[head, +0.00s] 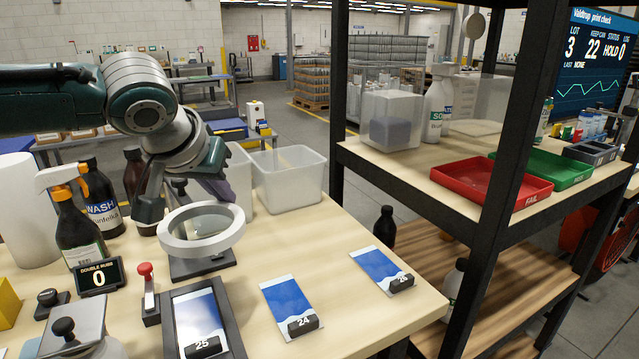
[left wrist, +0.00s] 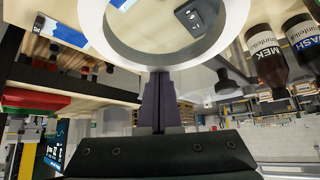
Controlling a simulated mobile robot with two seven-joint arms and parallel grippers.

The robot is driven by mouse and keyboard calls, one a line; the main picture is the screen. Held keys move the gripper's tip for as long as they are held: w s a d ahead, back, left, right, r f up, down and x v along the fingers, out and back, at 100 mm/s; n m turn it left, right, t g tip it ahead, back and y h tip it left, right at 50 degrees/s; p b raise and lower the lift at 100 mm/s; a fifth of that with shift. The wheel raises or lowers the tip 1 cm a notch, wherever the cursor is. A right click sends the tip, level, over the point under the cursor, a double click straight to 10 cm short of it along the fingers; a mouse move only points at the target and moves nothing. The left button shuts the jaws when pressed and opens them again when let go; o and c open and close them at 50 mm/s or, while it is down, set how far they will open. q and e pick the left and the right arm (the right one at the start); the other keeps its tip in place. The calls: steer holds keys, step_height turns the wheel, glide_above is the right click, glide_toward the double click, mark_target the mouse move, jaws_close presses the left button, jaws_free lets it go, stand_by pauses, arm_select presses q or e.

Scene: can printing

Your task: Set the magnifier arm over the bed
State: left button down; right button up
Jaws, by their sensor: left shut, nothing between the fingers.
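The magnifier is a pale ring (head: 202,230) with a lens, standing over a dark plate behind the dark-framed bed (head: 229,318). The card marked 25 (head: 200,322) lies in the bed, in front of the ring and not under it. My left gripper (head: 222,193) is at the ring's far side, with its fingers shut and empty. In the left wrist view the shut fingers (left wrist: 158,100) end at the ring's rim (left wrist: 153,60); I cannot tell whether they touch. The magnifier's arm is largely hidden behind my gripper. My right gripper is not in view.
A red-knobbed lever (head: 147,285) and a counter reading 0 (head: 99,277) stand left of the bed. Bottles, including WASH (head: 101,205), stand behind them. A clear bin (head: 290,180) is behind right. Cards 24 (head: 288,300) and 26 (head: 380,270) lie to the right.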

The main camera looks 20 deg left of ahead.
arm_select(q)
steer(key=p, duration=0.1)
steer(key=s+p, duration=0.1)
steer(key=p, duration=0.1)
steer(key=shift+s+a+r+m+h, duration=0.25)
steer(key=shift+s+a+m+h, duration=0.05)
steer(key=shift+a+m, duration=0.1)
steer(key=shift+s+a+f+m+p, duration=0.1)
steer(key=shift+s+m+p, duration=0.2)
steer(key=shift+s+p, duration=0.15)
steer(key=shift+f, duration=0.1)
steer(key=shift+h, duration=0.3)
